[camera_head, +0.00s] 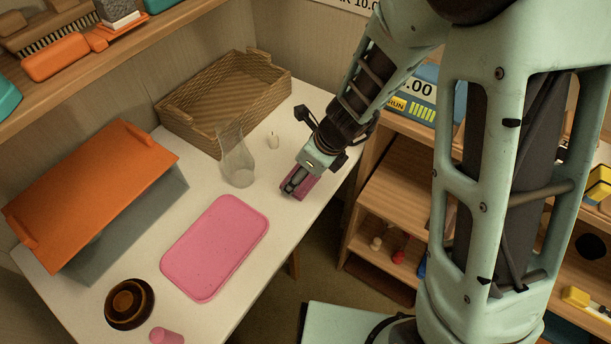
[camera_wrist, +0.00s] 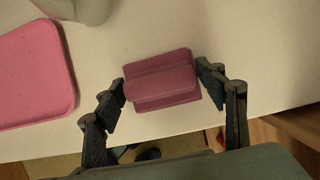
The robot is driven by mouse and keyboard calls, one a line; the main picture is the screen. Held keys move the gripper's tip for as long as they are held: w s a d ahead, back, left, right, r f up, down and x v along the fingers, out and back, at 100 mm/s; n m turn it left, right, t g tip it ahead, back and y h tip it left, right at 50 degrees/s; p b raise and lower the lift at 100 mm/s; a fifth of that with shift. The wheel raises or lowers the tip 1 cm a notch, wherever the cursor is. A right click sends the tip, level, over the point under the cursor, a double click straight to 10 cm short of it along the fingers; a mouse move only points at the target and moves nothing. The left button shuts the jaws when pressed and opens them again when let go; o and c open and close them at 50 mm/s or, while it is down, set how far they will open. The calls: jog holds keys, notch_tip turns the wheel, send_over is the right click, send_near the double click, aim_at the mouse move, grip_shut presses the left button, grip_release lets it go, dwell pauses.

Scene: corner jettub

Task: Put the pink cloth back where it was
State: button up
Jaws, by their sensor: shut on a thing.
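The pink cloth (camera_wrist: 160,80) is a folded, dark pink block between the two fingers of my gripper (camera_wrist: 163,89) in the wrist view. The fingers press on its left and right ends. In the head view my gripper (camera_head: 291,187) is at the right edge of the white table, and part of the cloth (camera_head: 303,187) shows beside it; the rest is hidden by the gripper. I cannot tell whether the cloth touches the table. A flat pink tray (camera_head: 215,248) lies to its left, bare; it also shows in the wrist view (camera_wrist: 35,75).
A wicker basket (camera_head: 225,98) is behind. An orange-lidded box (camera_head: 90,190), a brown round dish (camera_head: 129,303) and a pink cup (camera_head: 165,336) are at left. A wooden shelf (camera_head: 395,200) stands right.

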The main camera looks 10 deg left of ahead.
jog(key=shift+f, duration=0.15)
jog(key=o, duration=1.1)
jog(key=shift+r, duration=0.25)
jog(key=p+v, duration=0.6)
jog(key=v, duration=0.5)
jog(key=shift+r, duration=0.4)
